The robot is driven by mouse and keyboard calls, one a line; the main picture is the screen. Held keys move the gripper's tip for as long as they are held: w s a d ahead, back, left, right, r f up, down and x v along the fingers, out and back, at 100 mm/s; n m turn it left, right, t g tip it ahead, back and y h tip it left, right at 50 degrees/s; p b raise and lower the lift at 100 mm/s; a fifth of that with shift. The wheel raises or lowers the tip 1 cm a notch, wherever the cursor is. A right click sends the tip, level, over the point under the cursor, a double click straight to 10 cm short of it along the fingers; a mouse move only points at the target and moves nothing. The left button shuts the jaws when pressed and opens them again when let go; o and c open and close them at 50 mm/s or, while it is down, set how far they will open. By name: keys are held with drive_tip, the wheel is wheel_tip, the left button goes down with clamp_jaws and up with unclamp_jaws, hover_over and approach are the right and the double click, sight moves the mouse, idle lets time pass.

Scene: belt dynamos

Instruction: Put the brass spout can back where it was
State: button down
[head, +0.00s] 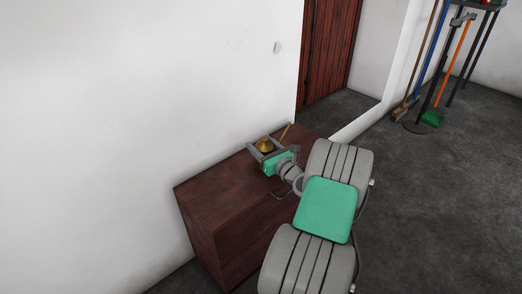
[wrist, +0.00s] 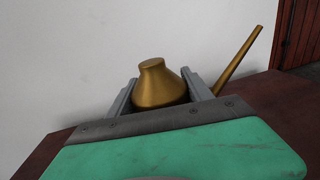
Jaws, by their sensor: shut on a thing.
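The brass spout can (head: 264,146) is at the far end of the dark red-brown cabinet's top (head: 215,190), near the white wall. Its conical body (wrist: 160,84) shows between the two grey fingers in the wrist view, and its thin spout (wrist: 238,60) slants up to the right. My gripper (head: 265,149) is shut on the can. The can looks upright. Its base is hidden by my gripper, so I cannot tell whether it touches the cabinet top.
The white wall (head: 130,100) runs close behind the cabinet. The near left part of the cabinet top is bare. A red-brown door (head: 328,50) stands beyond an opening. Brooms, a green dustpan (head: 433,118) and a dark-legged stand are at the upper right. The grey floor (head: 440,210) at right is clear.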

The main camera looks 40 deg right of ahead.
drive_tip(key=shift+c, duration=2.2)
unclamp_jaws()
drive_tip(key=shift+s+r, duration=0.15)
drive_tip(key=shift+r, duration=0.05)
drive_tip(key=s, duration=0.3)
drive_tip(key=s+p, duration=0.1)
drive_tip(key=s, duration=0.2)
drive_tip(key=s+a, duration=0.1)
drive_tip(key=s, duration=0.2)
drive_tip(key=shift+s+f, duration=0.2)
drive_tip(key=shift+f, duration=0.05)
drive_tip(key=shift+s+a+b, duration=0.3)
drive_tip(key=shift+s+b, duration=0.6)
drive_tip(key=shift+s+r, duration=0.15)
drive_tip(key=shift+s, duration=0.05)
